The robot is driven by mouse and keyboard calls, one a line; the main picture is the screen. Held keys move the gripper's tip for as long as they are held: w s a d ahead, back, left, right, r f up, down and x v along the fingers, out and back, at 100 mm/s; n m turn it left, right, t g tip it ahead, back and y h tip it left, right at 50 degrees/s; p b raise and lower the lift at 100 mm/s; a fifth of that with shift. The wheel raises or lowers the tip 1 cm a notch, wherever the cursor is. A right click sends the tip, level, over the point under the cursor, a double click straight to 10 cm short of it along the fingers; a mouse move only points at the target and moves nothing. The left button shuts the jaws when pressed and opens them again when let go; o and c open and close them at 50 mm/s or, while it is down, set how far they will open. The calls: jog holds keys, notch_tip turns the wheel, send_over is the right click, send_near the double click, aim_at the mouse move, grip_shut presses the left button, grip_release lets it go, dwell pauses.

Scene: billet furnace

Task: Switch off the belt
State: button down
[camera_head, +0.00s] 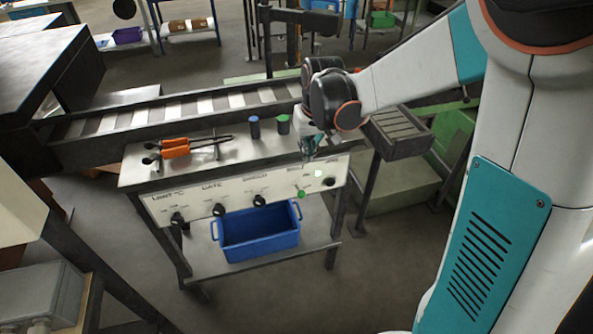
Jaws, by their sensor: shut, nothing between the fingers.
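The belt (172,113) is a slatted conveyor running behind the workbench. A pale control panel (240,197) on the bench's front edge carries a row of black knobs under labels. The label there is partly hidden and too small to read. My gripper (307,158) is shut and empty, pointing down by the panel's top edge, just above the green-tipped switch and apart from it as far as I can tell.
On the benchtop lie orange-handled tongs (176,148), with a blue-topped cylinder (254,127) and a green-topped cylinder (283,124) near my gripper. A blue bin (258,235) sits on the lower shelf. A grey tray (400,131) stands at the right. The floor in front is clear.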

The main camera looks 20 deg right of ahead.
jog(key=b, duration=0.5)
send_over(299, 191)
jog(key=w+d, duration=0.1)
jog(key=s+f+x, duration=0.1)
jog(key=s+x, duration=0.2)
jog(key=x, duration=0.9)
jog(key=shift+d+f, duration=0.2)
jog(key=shift+f, duration=0.3)
jog(key=shift+b, duration=0.3)
jog(key=shift+f, duration=0.1)
